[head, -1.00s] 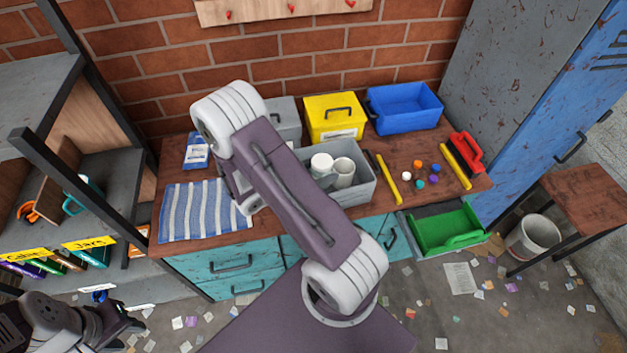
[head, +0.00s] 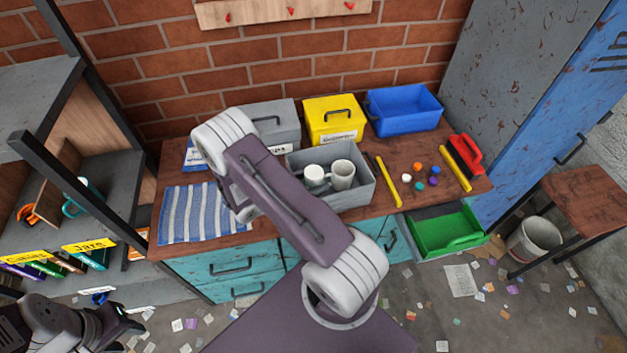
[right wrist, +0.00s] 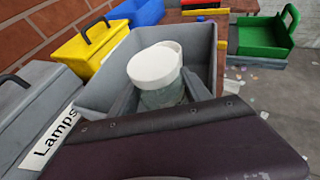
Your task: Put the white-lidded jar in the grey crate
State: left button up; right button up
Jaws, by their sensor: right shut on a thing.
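The white-lidded jar (right wrist: 158,85) has a clear, greenish body, and my right gripper (right wrist: 160,98) is shut on it, one grey finger on each side. In the head view the jar's white lid (head: 314,175) shows inside the open grey crate (head: 350,199), lower than the rim; whether the jar touches the bottom is hidden. A white mug (head: 342,172) stands close beside it in the crate. My right gripper is mostly hidden behind my arm in the head view. My left gripper (head: 128,325) is at the bottom left, away from the bench; its jaws are unclear.
A grey lidded box (head: 272,122) labelled Lamps, a yellow box (head: 333,118) and a blue bin (head: 404,108) line the back. A striped cloth (head: 205,213) lies left. A yellow bar (head: 389,182) and several small coloured balls lie right. A green drawer bin (head: 445,231) sits lower.

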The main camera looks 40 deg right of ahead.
jog(key=shift+s+a+f+b, duration=0.15)
jog(key=shift+f+b, duration=0.2)
jog(key=shift+f, duration=0.2)
jog(key=o, duration=1.2)
jog(key=shift+s, duration=0.1)
jog(key=shift+r+p, duration=0.4)
jog(key=shift+p, duration=0.05)
jog(key=shift+a+r, duration=0.1)
jog(key=shift+r, duration=0.15)
jog(key=s+a+r+m+y, duration=0.1)
jog(key=a+r+m+y, duration=0.1)
jog(key=a+m+y, duration=0.2)
jog(key=s+a+r+m+t+y, duration=0.1)
jog(key=a+m+y, duration=0.4)
jog(key=a, duration=0.5)
jog(key=s+a+r+m+t+y, duration=0.1)
jog(key=s+a+r+m+y, duration=0.2)
jog(key=a+m, duration=0.4)
jog(key=shift+s+a+r+m+y+b, duration=0.1)
jog(key=shift+r+m+y+b, duration=0.1)
jog(key=shift+r+m+y, duration=0.25)
jog(key=shift+s+a+r+m+y+b, duration=0.1)
jog(key=shift+r+m+y+b, duration=0.1)
jog(key=shift+r+m+y, duration=0.2)
